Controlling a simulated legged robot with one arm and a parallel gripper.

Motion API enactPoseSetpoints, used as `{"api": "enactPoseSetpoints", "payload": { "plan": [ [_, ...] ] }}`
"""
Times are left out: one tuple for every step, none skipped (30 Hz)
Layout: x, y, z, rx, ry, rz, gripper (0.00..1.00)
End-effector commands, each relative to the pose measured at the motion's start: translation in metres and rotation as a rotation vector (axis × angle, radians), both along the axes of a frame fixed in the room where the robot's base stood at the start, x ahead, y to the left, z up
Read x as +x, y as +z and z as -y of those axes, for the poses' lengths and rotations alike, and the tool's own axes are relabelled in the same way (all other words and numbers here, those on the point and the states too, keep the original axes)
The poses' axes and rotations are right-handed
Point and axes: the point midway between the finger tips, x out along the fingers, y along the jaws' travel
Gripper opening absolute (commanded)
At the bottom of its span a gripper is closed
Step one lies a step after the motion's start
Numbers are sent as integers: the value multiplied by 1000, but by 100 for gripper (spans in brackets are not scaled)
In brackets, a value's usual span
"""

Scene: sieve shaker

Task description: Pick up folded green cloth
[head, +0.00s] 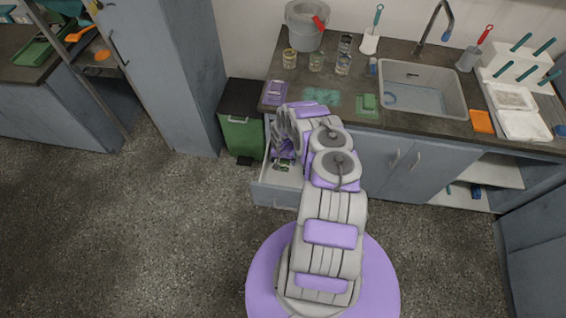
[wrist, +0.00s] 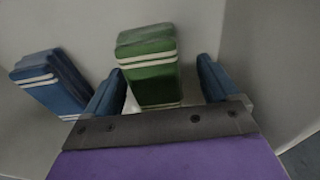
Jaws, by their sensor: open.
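The folded green cloth (wrist: 152,75), with white stripes along its fold, is inside a pale drawer in the wrist view. My gripper (wrist: 160,72) is open, with one blue finger on each side of the cloth. The cloth shows in the gap between the fingers, and its near end is partly hidden by the gripper body. Contact with the fingers cannot be told. In the head view my arm reaches down over the open drawer (head: 277,194), and the cloth cannot be clearly made out there.
A folded blue cloth (wrist: 50,82) with white stripes lies left of the green one. The drawer wall (wrist: 255,60) rises close on the right. Above the drawer is a counter (head: 395,118) with a sink (head: 440,101). A dark bin with a green front (head: 243,136) stands left of the drawer.

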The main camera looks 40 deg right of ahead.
Motion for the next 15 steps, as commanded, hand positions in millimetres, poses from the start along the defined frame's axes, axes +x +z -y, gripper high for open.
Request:
{"api": "enactPoseSetpoints", "payload": {
  "plan": [
    [-1, 0, 2, 2, -3, 0, 88],
    [-1, 0, 2, 1, -3, 0, 88],
    [-1, 0, 2, 1, -3, 0, 84],
    [-1, 0, 1, 0, -3, 0, 82],
    [-1, 1, 0, -2, -3, -1, 79],
    [-1, 1, -1, -3, -3, -1, 75],
    [-1, 1, -2, -4, -3, -1, 72],
    [-1, 1, -3, -5, -3, -3, 69],
    [-1, 1, -4, -7, -2, -3, 65],
    [-1, 2, -5, -7, -2, -4, 62],
    [-1, 2, -6, -8, -2, -5, 60],
    [-1, 2, -7, -9, -2, -5, 56],
    [-1, 3, -7, -9, -1, -5, 53],
    [-1, 3, -7, -9, -1, -5, 50],
    [-1, 3, -6, -9, -1, -4, 46]
  ]
}}
